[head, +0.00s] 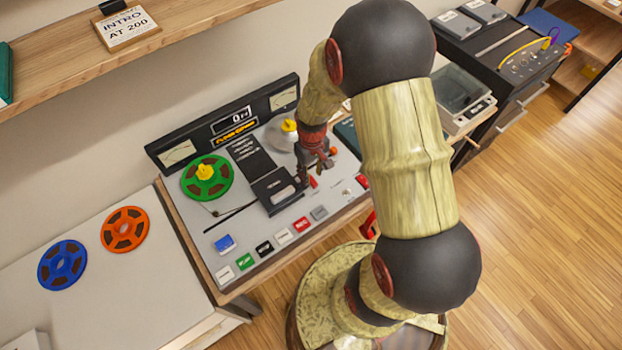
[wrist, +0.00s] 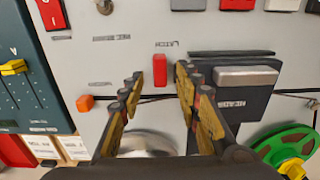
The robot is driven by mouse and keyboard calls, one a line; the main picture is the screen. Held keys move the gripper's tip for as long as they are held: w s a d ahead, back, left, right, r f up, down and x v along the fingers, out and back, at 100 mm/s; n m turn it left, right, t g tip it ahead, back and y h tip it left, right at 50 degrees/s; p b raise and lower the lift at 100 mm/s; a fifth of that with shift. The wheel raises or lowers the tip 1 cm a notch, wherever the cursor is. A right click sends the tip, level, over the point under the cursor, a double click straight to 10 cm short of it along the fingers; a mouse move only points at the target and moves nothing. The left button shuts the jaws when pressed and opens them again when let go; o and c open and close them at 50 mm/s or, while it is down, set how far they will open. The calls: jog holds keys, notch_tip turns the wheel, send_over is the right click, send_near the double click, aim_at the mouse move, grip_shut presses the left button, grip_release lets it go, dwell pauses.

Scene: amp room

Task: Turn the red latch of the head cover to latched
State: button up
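The red latch (wrist: 160,70) is a small upright red bar on the grey deck panel in the wrist view, just left of the head cover. It also shows as a small red piece (head: 313,182) below my gripper in the head view. The head cover (wrist: 228,100) is a black block with a silver plate; it lies flat on the deck, also seen in the head view (head: 272,187). My gripper (wrist: 159,76) is open and empty. In the wrist view its two fingers stand on either side of the latch; I cannot tell whether they touch it.
A green reel (head: 206,178) sits on the deck's left, a silver hub with a yellow knob (head: 289,126) behind my gripper. Coloured buttons (head: 265,248) line the front edge. An orange knob (wrist: 86,103) and a slider panel (wrist: 25,85) lie left in the wrist view.

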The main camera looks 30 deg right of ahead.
aim_at(312, 182)
jog(key=shift+f, duration=1.45)
jog(key=shift+c, duration=0.7)
grip_shut()
